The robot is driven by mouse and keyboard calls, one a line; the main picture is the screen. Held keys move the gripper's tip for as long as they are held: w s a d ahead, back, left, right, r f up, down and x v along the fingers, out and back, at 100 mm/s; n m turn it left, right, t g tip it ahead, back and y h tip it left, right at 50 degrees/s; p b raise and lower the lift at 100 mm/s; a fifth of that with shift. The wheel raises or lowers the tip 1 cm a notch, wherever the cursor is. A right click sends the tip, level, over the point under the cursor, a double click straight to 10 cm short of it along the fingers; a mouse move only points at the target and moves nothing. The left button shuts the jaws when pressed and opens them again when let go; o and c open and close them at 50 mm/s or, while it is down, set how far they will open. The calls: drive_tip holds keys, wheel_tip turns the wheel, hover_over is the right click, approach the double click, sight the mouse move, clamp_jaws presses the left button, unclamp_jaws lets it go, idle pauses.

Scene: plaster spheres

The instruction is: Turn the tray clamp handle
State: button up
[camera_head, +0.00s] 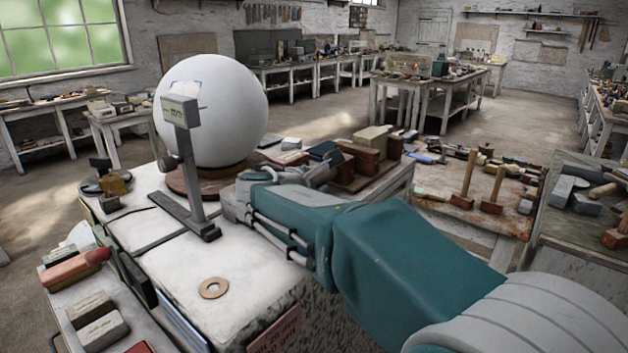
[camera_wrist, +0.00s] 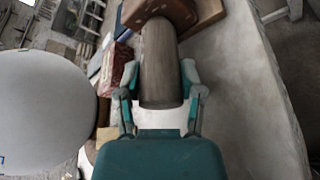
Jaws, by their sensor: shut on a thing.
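The tray clamp handle (camera_wrist: 160,62) shows in the wrist view as a grey-brown cylinder. It joins a reddish-brown block (camera_wrist: 165,12) at its far end. My gripper (camera_wrist: 160,78) has one finger on each side of the handle and is shut on it. In the head view my gripper (camera_head: 312,174) is to the right of the white sphere, beside brown blocks (camera_head: 362,160). My gripper and arm hide most of the handle there.
A large white plaster sphere (camera_head: 212,110) stands on a round wooden base close to the left of my gripper. A metal post stand (camera_head: 190,165) is in front of it. A tool table (camera_head: 440,190) stands to the right.

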drive_tip(key=m, duration=0.1)
drive_tip(key=m+t, duration=0.1)
drive_tip(key=m+t+y, duration=0.1)
drive_tip(key=m, duration=0.1)
drive_tip(key=shift+f, duration=0.25)
drive_tip(key=shift+f+m+t, duration=0.15)
drive_tip(key=shift+m+t, duration=0.85)
drive_tip(key=shift+m, duration=1.1)
drive_tip(key=o, duration=1.2)
